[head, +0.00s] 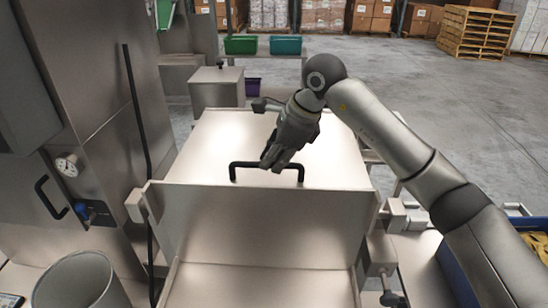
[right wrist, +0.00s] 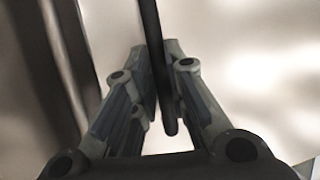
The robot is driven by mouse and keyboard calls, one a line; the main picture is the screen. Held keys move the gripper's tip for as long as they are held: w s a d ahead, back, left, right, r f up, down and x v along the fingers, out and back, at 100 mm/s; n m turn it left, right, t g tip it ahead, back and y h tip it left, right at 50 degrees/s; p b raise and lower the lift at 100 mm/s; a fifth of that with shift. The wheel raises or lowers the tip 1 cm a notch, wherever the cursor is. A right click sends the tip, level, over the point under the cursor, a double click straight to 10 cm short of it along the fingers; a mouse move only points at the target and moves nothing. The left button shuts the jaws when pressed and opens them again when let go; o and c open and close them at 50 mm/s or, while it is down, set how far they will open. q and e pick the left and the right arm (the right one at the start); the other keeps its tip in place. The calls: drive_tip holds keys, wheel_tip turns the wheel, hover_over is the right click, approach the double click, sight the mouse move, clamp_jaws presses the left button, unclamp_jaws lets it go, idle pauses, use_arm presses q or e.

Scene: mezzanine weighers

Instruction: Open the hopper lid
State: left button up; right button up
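The hopper lid (head: 215,140) is a broad, flat metal panel in the middle of the head view and looks closed. A black bar handle (head: 240,164) stands near its front edge; in the right wrist view the handle (right wrist: 151,25) is a dark bar running down between the fingers. My right gripper (head: 270,165) reaches down from behind onto the handle's middle. Its fingers (right wrist: 160,95) lie close on both sides of the bar and appear shut on it. The fingertips partly hide the bar. My left gripper is not in view.
A metal cabinet with a gauge (head: 67,166) and black handle stands at left, above a grey bin (head: 78,282). A blue crate (head: 456,275) is at right. Green (head: 241,44) and teal (head: 286,45) bins sit behind. Open floor lies at back right.

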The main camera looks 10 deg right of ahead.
clamp_jaws()
drive_tip(key=shift+r, duration=0.15)
drive_tip(key=w+d+r+p, duration=0.1)
drive_tip(key=w+r+p, duration=0.4)
drive_tip(key=r+p, duration=0.3)
drive_tip(key=w+d+r+p, duration=0.1)
drive_tip(key=w+r+p, duration=0.3)
drive_tip(key=r+p, duration=0.4)
drive_tip(key=shift+w+d+r+p, duration=0.15)
drive_tip(key=shift+w+r+p, duration=0.25)
drive_tip(key=shift+r, duration=1.5)
